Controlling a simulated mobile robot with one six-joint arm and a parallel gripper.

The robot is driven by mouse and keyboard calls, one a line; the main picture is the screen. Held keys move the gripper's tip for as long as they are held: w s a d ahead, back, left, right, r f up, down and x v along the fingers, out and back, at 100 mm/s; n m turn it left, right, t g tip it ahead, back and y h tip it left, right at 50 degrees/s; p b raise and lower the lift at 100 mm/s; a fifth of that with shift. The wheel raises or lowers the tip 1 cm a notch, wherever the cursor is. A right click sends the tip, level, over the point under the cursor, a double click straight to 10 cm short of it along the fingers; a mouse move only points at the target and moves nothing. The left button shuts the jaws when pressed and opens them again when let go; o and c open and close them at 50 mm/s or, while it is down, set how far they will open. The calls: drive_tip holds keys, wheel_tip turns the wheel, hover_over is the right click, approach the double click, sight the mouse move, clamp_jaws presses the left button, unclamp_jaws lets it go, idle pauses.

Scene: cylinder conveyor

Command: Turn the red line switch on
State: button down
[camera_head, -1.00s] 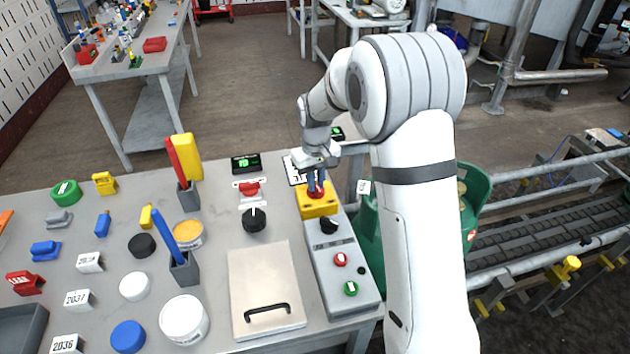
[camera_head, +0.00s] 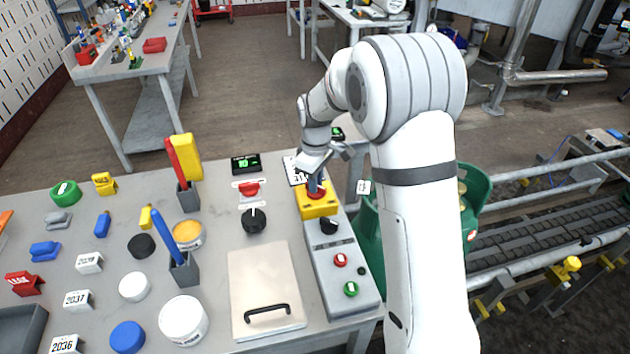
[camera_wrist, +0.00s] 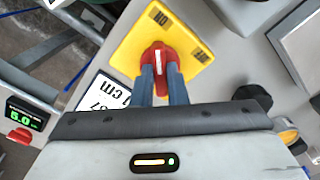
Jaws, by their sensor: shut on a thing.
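The red line switch (camera_wrist: 160,62) is a red rotary handle with a white stripe on a yellow plate (camera_wrist: 130,42). The plate bears dark labels on two corners, one reading ON. My gripper (camera_wrist: 160,78) is shut on the red handle, one blue-grey finger on each side of it. In the wrist view the white stripe points roughly up and down the picture, between the two labels. In the head view my gripper (camera_head: 314,180) stands over the yellow switch box (camera_head: 317,208) at the far end of the grey control panel (camera_head: 350,272); the handle is partly hidden by the fingers.
The panel also holds a black knob (camera_head: 329,225), a red button (camera_head: 340,260) and a green button (camera_head: 351,289). Left of it are another black knob (camera_head: 254,220) and a metal plate with a handle (camera_head: 266,275). A conveyor (camera_head: 540,225) runs at right.

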idle(0.3)
drive_tip(key=c, duration=1.4)
unclamp_jaws()
drive_tip(key=shift+c, duration=0.2)
wheel_tip(320, 180, up, 8)
drive_tip(key=shift+f, duration=0.1)
